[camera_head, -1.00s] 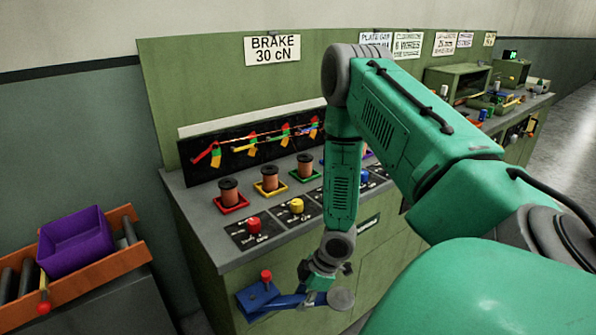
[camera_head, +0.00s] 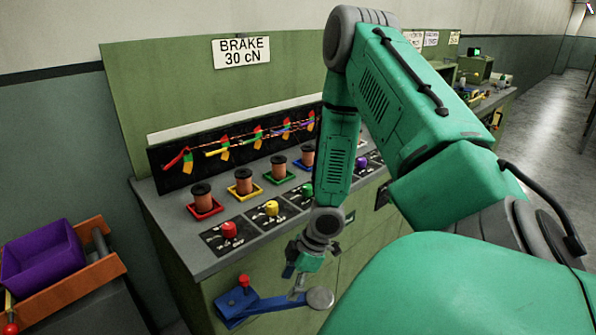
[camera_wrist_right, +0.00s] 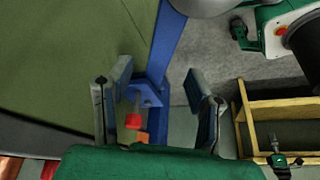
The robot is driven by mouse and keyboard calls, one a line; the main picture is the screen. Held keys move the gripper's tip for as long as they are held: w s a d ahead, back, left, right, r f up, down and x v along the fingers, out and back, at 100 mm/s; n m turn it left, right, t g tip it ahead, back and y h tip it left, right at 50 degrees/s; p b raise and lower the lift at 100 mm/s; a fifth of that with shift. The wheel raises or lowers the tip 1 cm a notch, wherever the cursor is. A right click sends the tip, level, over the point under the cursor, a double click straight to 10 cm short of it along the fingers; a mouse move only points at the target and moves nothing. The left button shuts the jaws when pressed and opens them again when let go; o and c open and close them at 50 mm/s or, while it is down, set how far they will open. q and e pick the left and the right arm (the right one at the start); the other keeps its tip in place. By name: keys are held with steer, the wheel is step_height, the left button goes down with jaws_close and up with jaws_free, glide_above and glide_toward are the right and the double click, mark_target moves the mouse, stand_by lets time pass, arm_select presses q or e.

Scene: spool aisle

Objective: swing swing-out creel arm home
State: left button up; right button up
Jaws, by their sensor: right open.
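The swing-out creel arm (camera_head: 265,306) is a blue bar at the bench front in the head view. It carries a red knob (camera_head: 244,281) at its left end and a grey disc (camera_head: 320,298) at its right end. My right gripper (camera_head: 295,281) is open, close above the bar near the disc. In the right wrist view the blue bar (camera_wrist_right: 166,50) runs between the spread fingers of my right gripper (camera_wrist_right: 160,80) in the picture; I see no grip on it. The red knob (camera_wrist_right: 133,121) shows lower down. My left gripper is not in view.
The green bench (camera_head: 262,232) carries several copper spools on coloured trays and a row of coloured knobs. A purple bin (camera_head: 42,258) sits on an orange rack at left. A yellow wooden frame (camera_wrist_right: 285,108) lies right in the wrist view. Open floor (camera_head: 560,120) lies at right.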

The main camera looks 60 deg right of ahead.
steer(key=shift+v, duration=2.75)
steer(key=shift+d, duration=0.15)
steer(key=s+a+f+m+g+h, duration=0.1)
steer(key=s+a+f+m, duration=0.1)
steer(key=a+f, duration=0.3)
steer(key=s+a+f+m+g+h+b, duration=0.1)
steer(key=a+f+m, duration=0.3)
steer(key=a, duration=0.8)
steer(key=shift+s+a+f+m, duration=0.2)
steer(key=shift+s+f+m, duration=0.15)
steer(key=shift+s, duration=0.35)
steer(key=shift+m+g+h, duration=0.4)
steer(key=shift+m+h, duration=0.15)
steer(key=shift+h, duration=0.05)
steer(key=s+f, duration=0.1)
steer(key=s+a, duration=0.1)
steer(key=s, duration=0.1)
steer(key=s+a+f, duration=0.1)
steer(key=s, duration=0.1)
steer(key=shift+s+a+f, duration=0.1)
steer(key=shift+a+f, duration=0.15)
steer(key=shift+f, duration=0.1)
steer(key=c, duration=0.4)
steer(key=shift+s+f, duration=0.1)
steer(key=shift+s, duration=0.1)
jaws_close()
steer(key=shift+d, duration=0.1)
